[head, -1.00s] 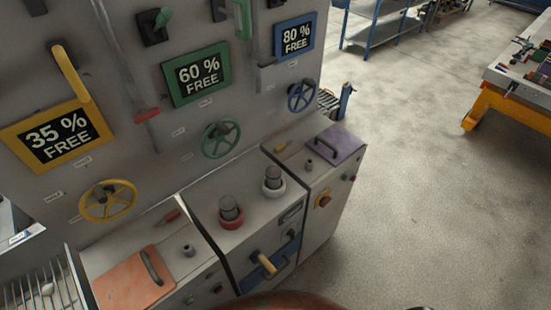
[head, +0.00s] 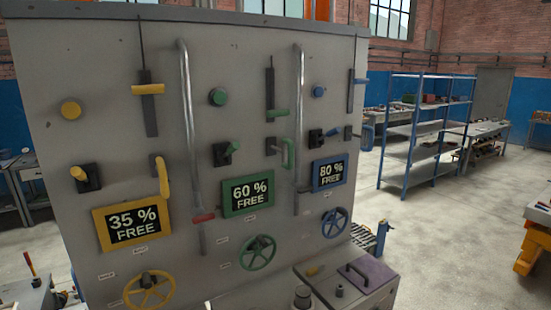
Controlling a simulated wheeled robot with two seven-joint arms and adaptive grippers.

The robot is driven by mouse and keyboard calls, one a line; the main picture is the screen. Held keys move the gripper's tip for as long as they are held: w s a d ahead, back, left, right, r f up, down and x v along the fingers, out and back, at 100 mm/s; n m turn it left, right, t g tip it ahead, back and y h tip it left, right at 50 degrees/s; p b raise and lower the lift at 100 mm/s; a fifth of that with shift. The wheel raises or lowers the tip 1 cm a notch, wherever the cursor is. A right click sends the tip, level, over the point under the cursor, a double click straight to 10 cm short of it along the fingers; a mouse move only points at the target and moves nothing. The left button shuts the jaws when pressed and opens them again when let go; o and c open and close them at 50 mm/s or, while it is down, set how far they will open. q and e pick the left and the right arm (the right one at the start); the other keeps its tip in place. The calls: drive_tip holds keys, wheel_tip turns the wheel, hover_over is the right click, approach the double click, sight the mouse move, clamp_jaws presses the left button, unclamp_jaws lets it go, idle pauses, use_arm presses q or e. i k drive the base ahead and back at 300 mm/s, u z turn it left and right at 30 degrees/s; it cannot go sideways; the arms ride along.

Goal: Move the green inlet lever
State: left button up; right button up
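The grey panel (head: 110,40) fills the left and middle of the head view. In its green column, a short green lever (head: 232,148) stands out from a black plate, tilted up to the right. Right of it a longer green handle (head: 289,153) hangs down from a grey mount. Above is a green slider grip (head: 277,113) at the lower part of a dark slot. I cannot read the small labels, so I cannot tell which of these is marked inlet. Neither of my grippers is in view.
A green round knob (head: 218,97), the green "60 % FREE" sign (head: 247,193) and a green handwheel (head: 258,252) share the column. Yellow and blue controls flank it. Vertical grey pipes (head: 189,120) stand out from the panel.

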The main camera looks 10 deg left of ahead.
sight(234, 146)
drive_tip(key=z, duration=0.3)
drive_tip(key=k, duration=0.6)
drive_tip(key=u, duration=0.85)
drive_tip(key=i, duration=1.4)
drive_tip(key=u, duration=1.75)
drive_tip(key=k, duration=0.5)
drive_tip(key=z, duration=1.45)
